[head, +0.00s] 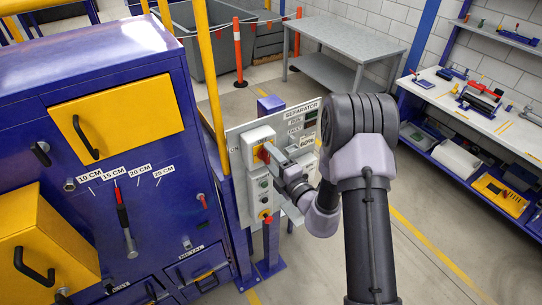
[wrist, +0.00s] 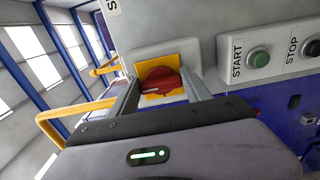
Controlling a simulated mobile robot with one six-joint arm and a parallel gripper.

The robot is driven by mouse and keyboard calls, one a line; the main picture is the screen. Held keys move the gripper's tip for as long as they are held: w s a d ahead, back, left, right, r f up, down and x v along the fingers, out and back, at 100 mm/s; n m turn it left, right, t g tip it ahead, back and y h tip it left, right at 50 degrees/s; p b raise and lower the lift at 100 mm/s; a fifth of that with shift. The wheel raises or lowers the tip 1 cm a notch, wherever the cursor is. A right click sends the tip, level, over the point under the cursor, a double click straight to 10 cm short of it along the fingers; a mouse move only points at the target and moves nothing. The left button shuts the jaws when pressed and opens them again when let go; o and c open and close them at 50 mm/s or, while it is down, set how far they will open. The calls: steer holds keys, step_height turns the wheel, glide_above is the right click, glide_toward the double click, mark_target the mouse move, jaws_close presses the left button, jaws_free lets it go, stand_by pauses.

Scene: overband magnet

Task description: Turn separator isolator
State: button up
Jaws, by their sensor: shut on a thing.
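The separator isolator is a red rotary knob (head: 262,154) on a yellow plate, in a pale box on the grey panel marked SEPARATOR (head: 238,138). In the wrist view the red knob (wrist: 160,79) sits in front of its yellow plate (wrist: 188,55), between my two fingers. My gripper (head: 270,152) reaches the knob from the right, and its fingers are shut on it. It also shows in the wrist view (wrist: 161,88). The fingers hide part of the knob in the head view, so its exact angle is hard to tell there.
Below the isolator are a green START button (wrist: 258,58), a STOP button (wrist: 311,47) and a red mushroom button (head: 265,216). A blue cabinet (head: 150,215) and a yellow post (head: 209,75) stand close on the left. A workbench (head: 490,120) stands at right; the floor between is clear.

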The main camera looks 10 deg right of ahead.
stand_by(0.4)
steer(key=o, duration=1.4)
steer(key=shift+c, duration=0.2)
steer(key=p+v, duration=0.1)
steer(key=v, duration=1.6)
steer(key=shift+s, duration=0.2)
